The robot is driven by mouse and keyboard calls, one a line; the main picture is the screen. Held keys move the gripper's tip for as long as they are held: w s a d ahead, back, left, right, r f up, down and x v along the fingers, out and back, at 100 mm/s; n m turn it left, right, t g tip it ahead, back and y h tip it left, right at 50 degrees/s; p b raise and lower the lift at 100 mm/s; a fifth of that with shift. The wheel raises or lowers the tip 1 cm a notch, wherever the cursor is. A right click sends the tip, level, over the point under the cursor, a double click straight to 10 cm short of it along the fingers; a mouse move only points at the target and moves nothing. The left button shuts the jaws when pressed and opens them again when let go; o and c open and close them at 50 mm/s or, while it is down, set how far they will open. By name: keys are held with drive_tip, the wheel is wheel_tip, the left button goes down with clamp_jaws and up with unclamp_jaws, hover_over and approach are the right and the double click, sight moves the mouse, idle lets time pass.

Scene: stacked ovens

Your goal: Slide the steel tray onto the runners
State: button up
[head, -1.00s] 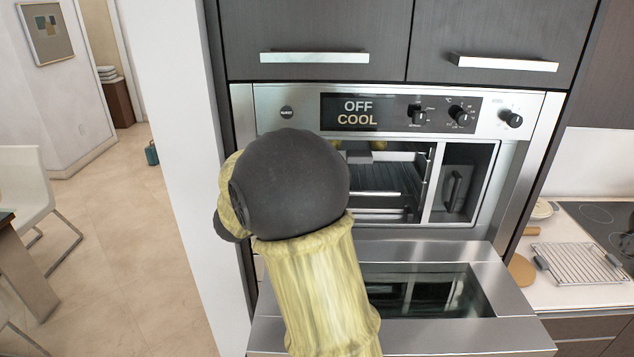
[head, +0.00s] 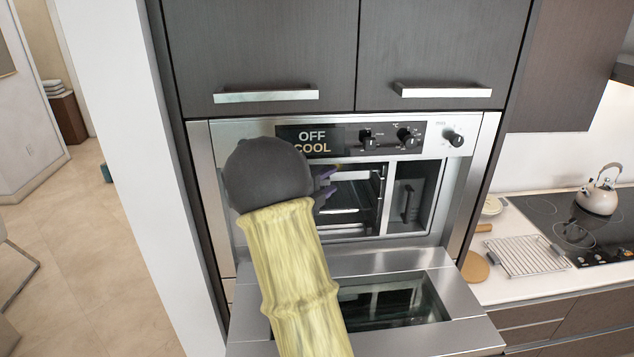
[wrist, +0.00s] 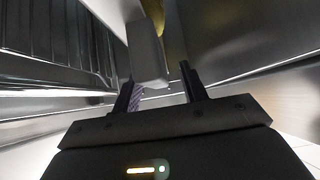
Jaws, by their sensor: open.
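The oven (head: 225,135) is open, with its door (head: 470,335) folded down in front and a display reading OFF COOL. A bright bar (head: 345,211) shows inside the cavity; I cannot tell whether it is the steel tray's edge or a rack. Side runners show faintly at the cavity's right wall (head: 378,190). My gripper (head: 326,187) is at the left of the oven opening, partly hidden behind my arm. In the wrist view my gripper (wrist: 160,84) has its fingers apart. A grey block (wrist: 147,50) shows beyond the fingers; I cannot tell whether it lies between them.
A compartment with a dark handle (head: 408,203) is right of the cavity. Cabinets with handles (head: 445,90) are above. A wire rack (head: 527,256), a round board (head: 474,267) and a kettle (head: 597,197) are on the right counter and hob. Open floor lies left.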

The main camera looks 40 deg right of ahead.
drive_tip(key=shift+d, duration=0.35)
clamp_jaws()
drive_tip(key=shift+s+a, duration=0.1)
drive_tip(key=shift+a, duration=0.05)
drive_tip(key=shift+s+a+r+b, duration=0.1)
drive_tip(key=shift+s+a+b, duration=0.4)
drive_tip(key=shift+s+b, duration=0.25)
drive_tip(key=shift+s+a+r+b, duration=0.1)
drive_tip(key=shift+s+a+b, duration=0.35)
drive_tip(key=shift+s+b, duration=0.3)
drive_tip(key=shift+s, duration=0.15)
